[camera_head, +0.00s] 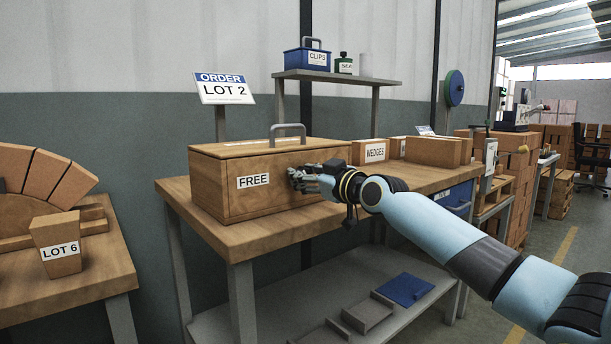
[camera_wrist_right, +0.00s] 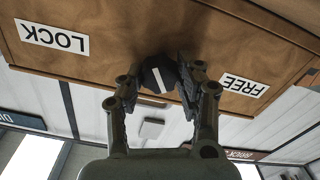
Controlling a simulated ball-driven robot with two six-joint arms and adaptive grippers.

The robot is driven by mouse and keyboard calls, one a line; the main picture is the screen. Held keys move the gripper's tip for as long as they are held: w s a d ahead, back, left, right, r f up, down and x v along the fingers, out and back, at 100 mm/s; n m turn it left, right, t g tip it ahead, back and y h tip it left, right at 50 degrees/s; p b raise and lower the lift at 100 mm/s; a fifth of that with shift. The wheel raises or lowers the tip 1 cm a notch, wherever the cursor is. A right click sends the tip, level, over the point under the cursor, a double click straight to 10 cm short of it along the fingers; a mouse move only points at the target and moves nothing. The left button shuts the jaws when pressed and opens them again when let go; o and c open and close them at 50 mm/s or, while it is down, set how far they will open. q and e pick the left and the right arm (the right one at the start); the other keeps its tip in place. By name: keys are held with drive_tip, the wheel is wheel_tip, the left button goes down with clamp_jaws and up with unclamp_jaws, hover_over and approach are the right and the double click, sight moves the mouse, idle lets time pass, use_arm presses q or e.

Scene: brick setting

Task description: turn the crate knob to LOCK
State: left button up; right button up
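The wooden crate (camera_head: 215,184) stands on a workbench, with a FREE label (camera_head: 253,181) on its front. My right gripper (camera_head: 306,176) is at the crate's front, right of that label, and hides the knob in the head view. In the right wrist view, which is upside down, the dark round knob (camera_wrist_right: 157,77) with a white pointer line sits between the LOCK label (camera_wrist_right: 52,37) and the FREE label. The pointer line stands slightly tilted between the labels. My left gripper is not in view.
The crate's grey top handle (camera_head: 287,128) rises above its lid. A WEDGES box (camera_head: 370,152) and bricks stand to the right on the bench. A LOT 2 sign (camera_head: 224,88) stands behind. A second table (camera_head: 70,282) with a LOT 6 block is at left.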

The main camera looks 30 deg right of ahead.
drive_tip(key=c, duration=0.5)
drive_tip(key=shift+m+p, duration=0.3)
drive_tip(key=shift+m, duration=0.8)
drive_tip(key=shift+d+m+p, duration=0.1)
drive_tip(key=shift+m+p, duration=0.3)
drive_tip(key=shift+m, duration=1.4)
drive_tip(key=o, duration=1.1)
drive_tip(key=shift+s, duration=0.1)
